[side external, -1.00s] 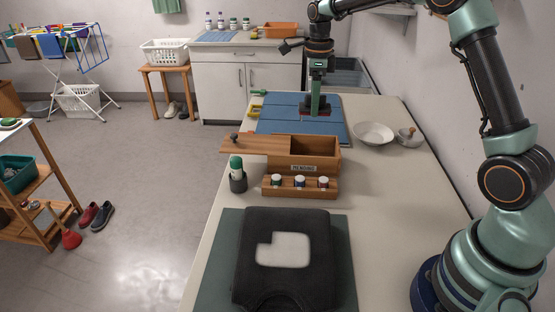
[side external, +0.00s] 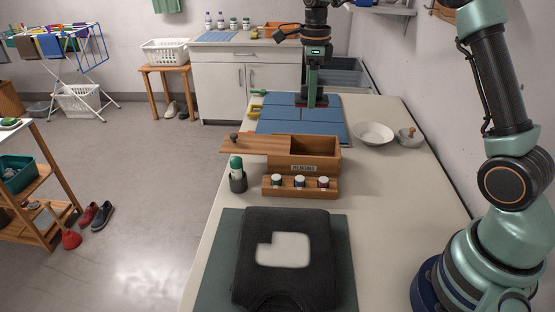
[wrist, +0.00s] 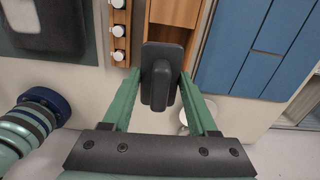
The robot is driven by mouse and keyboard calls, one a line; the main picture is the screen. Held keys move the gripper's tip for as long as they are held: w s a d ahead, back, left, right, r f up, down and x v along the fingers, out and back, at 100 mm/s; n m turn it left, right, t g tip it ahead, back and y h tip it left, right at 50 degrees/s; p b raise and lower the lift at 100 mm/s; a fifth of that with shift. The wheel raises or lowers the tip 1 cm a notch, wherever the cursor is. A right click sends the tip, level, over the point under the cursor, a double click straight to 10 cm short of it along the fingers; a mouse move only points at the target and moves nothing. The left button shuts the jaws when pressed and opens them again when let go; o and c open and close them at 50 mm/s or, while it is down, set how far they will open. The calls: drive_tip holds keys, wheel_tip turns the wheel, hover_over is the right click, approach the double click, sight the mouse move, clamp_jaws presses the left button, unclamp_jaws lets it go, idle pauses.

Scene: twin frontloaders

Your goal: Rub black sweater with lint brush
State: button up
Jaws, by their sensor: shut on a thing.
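The black sweater (side external: 325,245) lies folded on a dark green mat (side external: 344,285) at the front of the table, with a pale patch (side external: 284,250) on top. It shows in the upper left of the wrist view (wrist: 76,35). My gripper (side external: 312,97) is at the far end of the table, in front of the blue board in the side view. In the wrist view my gripper (wrist: 161,78) is shut on the lint brush (wrist: 162,55), a dark block with a raised grip. A reddish underside of the brush shows in the side view. The sweater is well apart from the brush.
A wooden box (side external: 316,152) with an opened lid stands mid-table. In front of it is a rack (side external: 300,191) of small jars, with a green-topped bottle in a dark cup (side external: 238,181) beside it. A white bowl (side external: 374,133) and a grey pot (side external: 409,138) stand at right.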

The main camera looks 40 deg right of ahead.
sight(255, 250)
drive_tip(key=s+a+f+n, duration=0.2)
drive_tip(key=s+a+n, duration=0.1)
drive_tip(key=s+a, duration=0.5)
drive_tip(key=s+a+f+n, duration=0.25)
drive_tip(key=s+a, duration=0.35)
drive_tip(key=a, duration=0.5)
drive_tip(key=s+a+f+n, duration=0.3)
drive_tip(key=s, duration=0.6)
drive_tip(key=shift+w+d+f, duration=0.1)
drive_tip(key=shift+f, duration=1.5)
drive_tip(key=shift+w+d+f, duration=0.1)
drive_tip(key=shift+f, duration=2.25)
drive_tip(key=shift+w+a+r, duration=0.1)
drive_tip(key=shift+w+a, duration=0.25)
drive_tip(key=shift+a, duration=0.05)
drive_tip(key=shift+c, duration=0.6)
drive_tip(key=shift+w+a, duration=3.4)
drive_tip(key=shift+a, duration=0.05)
drive_tip(key=shift+s+d, duration=3.7)
drive_tip(key=shift+d, duration=0.1)
drive_tip(key=shift+s+a, duration=0.45)
drive_tip(key=shift+s, duration=0.15)
drive_tip(key=shift+w+a, duration=3.75)
drive_tip(key=shift+s+d, duration=3.6)
drive_tip(key=shift+d, duration=0.05)
drive_tip(key=shift+s+d+r, duration=0.1)
wheel_tip(255, 250, up, 8)
